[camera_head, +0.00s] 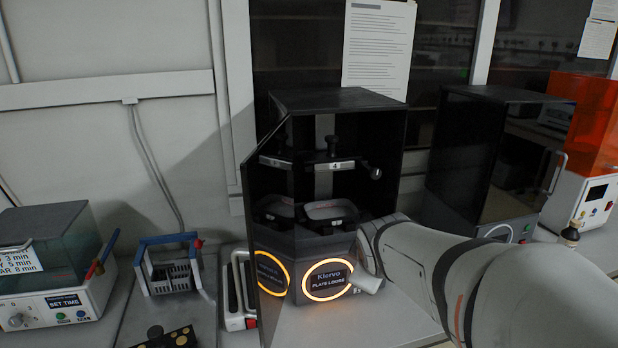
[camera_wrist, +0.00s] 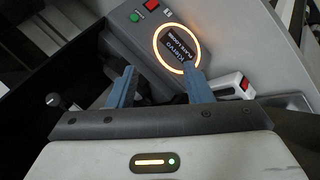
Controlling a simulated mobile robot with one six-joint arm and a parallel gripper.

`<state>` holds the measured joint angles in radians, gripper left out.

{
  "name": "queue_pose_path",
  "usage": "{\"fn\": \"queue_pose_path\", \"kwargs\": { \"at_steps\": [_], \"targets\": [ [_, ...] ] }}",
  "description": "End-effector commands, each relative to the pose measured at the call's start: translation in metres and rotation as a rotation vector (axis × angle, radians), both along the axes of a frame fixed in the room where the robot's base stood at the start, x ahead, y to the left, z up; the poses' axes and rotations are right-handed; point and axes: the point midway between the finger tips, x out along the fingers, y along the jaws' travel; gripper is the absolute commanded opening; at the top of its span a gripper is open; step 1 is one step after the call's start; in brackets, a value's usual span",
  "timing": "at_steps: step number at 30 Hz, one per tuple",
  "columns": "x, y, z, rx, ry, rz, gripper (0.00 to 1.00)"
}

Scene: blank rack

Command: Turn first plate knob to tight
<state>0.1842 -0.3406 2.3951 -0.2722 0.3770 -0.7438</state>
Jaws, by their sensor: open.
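The black Kiervo plate device (camera_head: 340,100) stands open in the head view, with a glowing orange ring (camera_head: 327,279) on its lower front. Inside, a black knob (camera_head: 332,146) stands upright on a dark crossbar marked 4, and a round-ended knob (camera_head: 375,172) is at the bar's right. A pale plate (camera_head: 330,209) lies below the bar. In the wrist view, a black knob (camera_wrist: 53,100) on a thin stalk is left of my gripper (camera_wrist: 159,70). My gripper is open and empty, its two blue-grey fingers apart before the ring panel. In the head view its fingers are hidden.
The device's glass door (camera_head: 268,220) is swung open at the left. A second black cabinet (camera_head: 490,160) stands to the right, with an orange-hooded device (camera_head: 588,120) beyond.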

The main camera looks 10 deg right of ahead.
Motion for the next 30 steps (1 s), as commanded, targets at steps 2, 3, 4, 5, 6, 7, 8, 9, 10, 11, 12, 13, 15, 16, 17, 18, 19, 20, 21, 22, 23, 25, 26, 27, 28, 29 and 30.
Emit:
{"fn": "queue_pose_path", "kwargs": {
  "at_steps": [2,3,4,5,6,7,8,9,10,11,12,13,15,16,17,18,19,20,21,22,23,25,26,27,28,29,30],
  "targets": [
    [0.031,-0.025,0.008,-0.210,-0.063,0.166,0.46],
    [0.045,-0.035,0.015,-0.327,-0.092,0.254,0.46],
    [0.055,-0.043,0.020,-0.415,-0.111,0.317,0.46],
    [0.065,-0.050,0.025,-0.507,-0.128,0.378,0.46],
    [0.077,-0.058,0.033,-0.630,-0.149,0.458,0.46],
    [0.085,-0.064,0.038,-0.725,-0.162,0.518,0.46],
    [0.093,-0.070,0.043,-0.820,-0.173,0.576,0.46],
    [0.103,-0.077,0.049,-0.950,-0.188,0.649,0.46],
    [0.109,-0.081,0.053,-1.047,-0.195,0.701,0.46],
    [0.115,-0.086,0.057,-1.143,-0.202,0.751,0.46],
    [0.122,-0.090,0.062,-1.266,-0.212,0.811,0.46],
    [0.126,-0.093,0.065,-1.356,-0.215,0.851,0.46],
    [0.133,-0.098,0.072,-1.548,-0.225,0.932,0.46],
    [0.136,-0.100,0.074,-1.620,-0.227,0.960,0.46],
    [0.137,-0.101,0.076,-1.688,-0.230,0.984,0.46],
    [0.139,-0.103,0.077,-1.768,-0.233,1.012,0.46],
    [0.140,-0.104,0.079,-1.820,-0.235,1.028,0.46],
    [0.141,-0.104,0.080,-1.867,-0.236,1.042,0.46],
    [0.142,-0.104,0.081,-1.915,-0.238,1.055,0.46],
    [0.142,-0.104,0.082,-1.946,-0.238,1.065,0.46],
    [0.143,-0.104,0.082,-1.969,-0.239,1.071,0.46],
    [0.146,-0.104,0.084,-2.004,-0.241,1.079,0.46],
    [0.148,-0.104,0.085,-2.012,-0.242,1.081,0.46],
    [0.152,-0.104,0.085,-2.016,-0.243,1.083,0.46],
    [0.156,-0.103,0.085,-2.017,-0.243,1.085,0.46],
    [0.160,-0.103,0.085,-2.017,-0.244,1.086,0.46],
    [0.167,-0.102,0.086,-2.015,-0.245,1.084,0.46]
  ]
}}
